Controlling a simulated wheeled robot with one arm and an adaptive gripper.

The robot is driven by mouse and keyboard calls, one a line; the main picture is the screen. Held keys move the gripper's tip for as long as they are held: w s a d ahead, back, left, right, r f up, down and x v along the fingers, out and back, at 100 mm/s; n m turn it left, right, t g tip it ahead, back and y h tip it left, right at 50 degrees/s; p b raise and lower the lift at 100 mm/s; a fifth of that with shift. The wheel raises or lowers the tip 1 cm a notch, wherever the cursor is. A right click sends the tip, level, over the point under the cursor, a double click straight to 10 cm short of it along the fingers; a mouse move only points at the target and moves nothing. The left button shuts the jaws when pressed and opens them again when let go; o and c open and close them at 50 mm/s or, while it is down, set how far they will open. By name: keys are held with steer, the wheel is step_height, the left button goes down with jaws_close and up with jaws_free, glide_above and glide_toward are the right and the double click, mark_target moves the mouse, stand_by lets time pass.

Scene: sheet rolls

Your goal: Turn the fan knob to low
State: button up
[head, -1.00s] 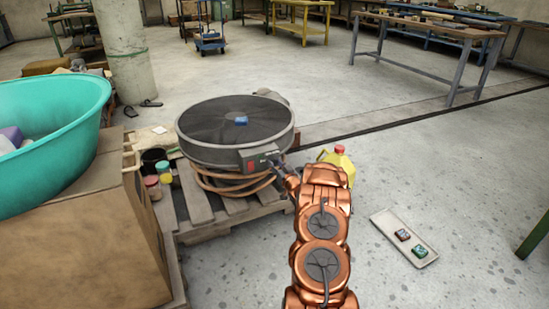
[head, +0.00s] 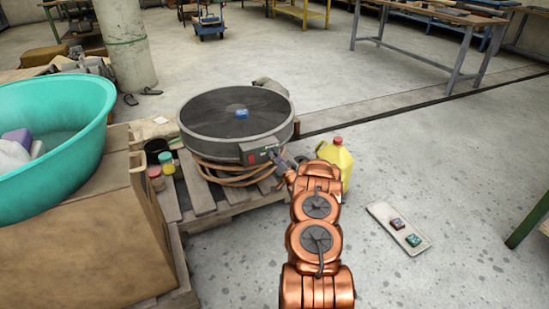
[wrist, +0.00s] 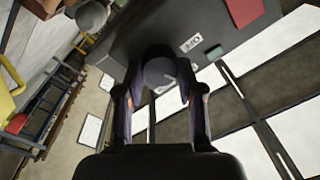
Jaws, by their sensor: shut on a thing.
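The fan (head: 205,125) is a grey drum with a dark grille, lying face up on coiled hose. Its grey control box (head: 262,148), with a red switch (head: 251,158), is on the near side. My gripper (head: 282,162) is at the box's right part, small in the head view. In the wrist view my gripper (wrist: 160,92) has a finger on each side of the dark round fan knob (wrist: 158,70) and is shut on it. An OFF label (wrist: 190,43) and a green piece (wrist: 213,53) are beside the knob. I cannot tell which setting the knob points to.
A blue item (head: 241,113) lies on the grille. The wooden pallet (head: 205,199) is under the fan. A yellow jug (head: 337,160) stands right of my arm. Small jars (head: 155,178) and a teal tub (head: 85,135) on a carton are left. A tray (head: 382,213) lies on the floor.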

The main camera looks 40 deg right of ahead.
stand_by(0.3)
steer(key=o, duration=1.2)
steer(key=shift+c, duration=0.2)
steer(key=v, duration=1.2)
